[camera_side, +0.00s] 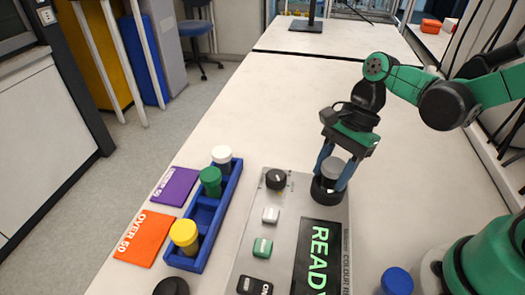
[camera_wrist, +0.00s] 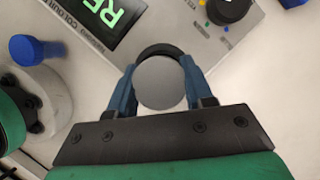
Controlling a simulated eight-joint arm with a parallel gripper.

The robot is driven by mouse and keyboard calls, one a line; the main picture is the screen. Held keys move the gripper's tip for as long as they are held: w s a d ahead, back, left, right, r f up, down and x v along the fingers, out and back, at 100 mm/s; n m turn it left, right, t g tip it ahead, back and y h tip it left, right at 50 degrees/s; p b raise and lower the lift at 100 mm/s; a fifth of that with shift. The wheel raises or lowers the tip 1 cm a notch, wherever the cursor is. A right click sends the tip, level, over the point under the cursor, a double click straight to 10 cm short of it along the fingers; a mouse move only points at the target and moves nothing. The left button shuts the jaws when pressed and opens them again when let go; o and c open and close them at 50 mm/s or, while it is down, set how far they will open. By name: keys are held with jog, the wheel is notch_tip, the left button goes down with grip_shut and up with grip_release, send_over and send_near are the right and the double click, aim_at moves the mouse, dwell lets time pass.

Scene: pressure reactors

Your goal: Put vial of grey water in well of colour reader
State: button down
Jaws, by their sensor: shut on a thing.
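The vial with a grey cap (camera_side: 331,171) stands upright in my gripper (camera_side: 336,170), at the black ring of the well (camera_side: 326,190) on the colour reader. My gripper is shut on the vial, with one blue finger on each side of it. In the wrist view the round grey cap (camera_wrist: 160,82) sits between the fingertips (camera_wrist: 160,80), with the dark well rim (camera_wrist: 160,50) behind it. The vial's lower end is hidden, so I cannot tell how deep it sits. The colour reader (camera_side: 258,228) is a grey panel with a lit display (camera_side: 316,258) showing green letters.
A blue rack (camera_side: 222,220) left of the reader holds vials with white (camera_side: 222,154), green (camera_side: 210,176) and yellow (camera_side: 184,232) caps. Purple (camera_side: 176,187) and orange (camera_side: 145,237) cards lie beside it. A blue-capped item (camera_side: 397,281) stands at the front right. The table behind the reader is clear.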

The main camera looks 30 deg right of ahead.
jog(key=shift+f, duration=0.2)
jog(key=shift+c, duration=1.4)
grip_release()
jog(key=shift+o, duration=0.3)
jog(key=shift+o, duration=1.1)
jog(key=shift+r, duration=3.5)
